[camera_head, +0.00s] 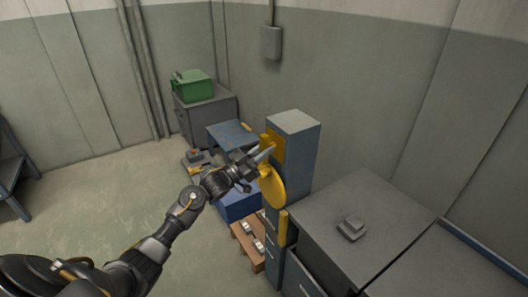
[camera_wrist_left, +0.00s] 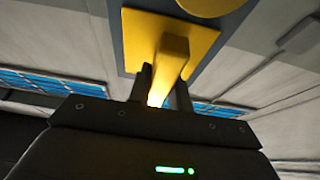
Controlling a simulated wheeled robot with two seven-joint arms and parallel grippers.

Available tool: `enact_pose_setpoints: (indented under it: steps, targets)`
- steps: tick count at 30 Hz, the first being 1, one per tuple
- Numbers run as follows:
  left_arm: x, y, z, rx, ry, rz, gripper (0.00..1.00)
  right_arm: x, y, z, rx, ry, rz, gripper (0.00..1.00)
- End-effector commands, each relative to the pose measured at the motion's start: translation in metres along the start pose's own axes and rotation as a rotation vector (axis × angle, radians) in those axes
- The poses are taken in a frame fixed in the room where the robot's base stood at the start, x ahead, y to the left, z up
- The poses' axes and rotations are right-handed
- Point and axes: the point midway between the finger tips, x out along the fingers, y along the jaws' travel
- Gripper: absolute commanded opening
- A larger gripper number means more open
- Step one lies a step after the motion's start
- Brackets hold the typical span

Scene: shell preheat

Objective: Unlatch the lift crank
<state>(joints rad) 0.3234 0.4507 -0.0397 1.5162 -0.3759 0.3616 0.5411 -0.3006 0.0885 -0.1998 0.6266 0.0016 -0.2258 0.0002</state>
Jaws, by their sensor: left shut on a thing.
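A blue-grey post (camera_head: 302,150) stands against the right side of the room. It carries a yellow plate (camera_head: 277,143) near its top, a yellow disc (camera_head: 273,188) below that and a yellow upright bar (camera_head: 283,228) lower down. My left gripper (camera_head: 265,154) is at the yellow plate, just above the disc. In the left wrist view, my left gripper (camera_wrist_left: 160,92) is shut on a yellow lever (camera_wrist_left: 172,58) that stands out from the yellow plate (camera_wrist_left: 138,38). The disc (camera_wrist_left: 210,4) shows at the top edge. My right gripper is not in view.
A grey cabinet (camera_head: 368,215) with a small grey block (camera_head: 351,229) on top stands right of the post. A green box (camera_head: 193,86) is at the back. Floor at left is clear.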

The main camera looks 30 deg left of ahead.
Motion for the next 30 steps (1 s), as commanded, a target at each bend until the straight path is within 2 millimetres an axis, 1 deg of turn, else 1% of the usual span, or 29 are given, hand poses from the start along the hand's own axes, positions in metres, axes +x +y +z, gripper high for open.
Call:
enact_pose_setpoints:
  steps: [3, 6, 7, 9, 12, 20, 23, 26, 30]
  targets:
    - [0.000, 0.001, 0.000, 0.001, 0.000, 0.002, 0.00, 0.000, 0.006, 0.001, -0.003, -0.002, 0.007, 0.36]
    - [0.000, 0.001, 0.000, 0.001, 0.000, 0.002, 0.00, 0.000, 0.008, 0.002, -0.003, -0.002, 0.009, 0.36]
    - [0.000, 0.001, 0.000, 0.001, 0.000, 0.002, 0.21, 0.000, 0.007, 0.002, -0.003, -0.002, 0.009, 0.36]
    - [0.000, 0.001, 0.000, 0.001, 0.001, 0.002, 0.31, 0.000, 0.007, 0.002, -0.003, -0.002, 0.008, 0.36]
    - [0.000, 0.000, 0.000, 0.001, 0.001, 0.001, 0.42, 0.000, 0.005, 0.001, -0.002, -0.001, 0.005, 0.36]
    - [-0.001, 0.000, 0.000, 0.000, 0.000, 0.000, 0.42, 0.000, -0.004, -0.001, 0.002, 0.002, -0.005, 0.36]
    - [-0.007, 0.000, 0.001, 0.000, -0.001, -0.001, 0.42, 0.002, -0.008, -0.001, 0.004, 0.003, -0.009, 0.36]
    - [-0.022, 0.000, 0.003, 0.001, -0.003, -0.001, 0.42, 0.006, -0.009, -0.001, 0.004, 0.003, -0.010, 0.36]
    - [-0.051, 0.001, 0.003, 0.000, -0.003, 0.000, 0.42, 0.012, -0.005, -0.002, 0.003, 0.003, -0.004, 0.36]
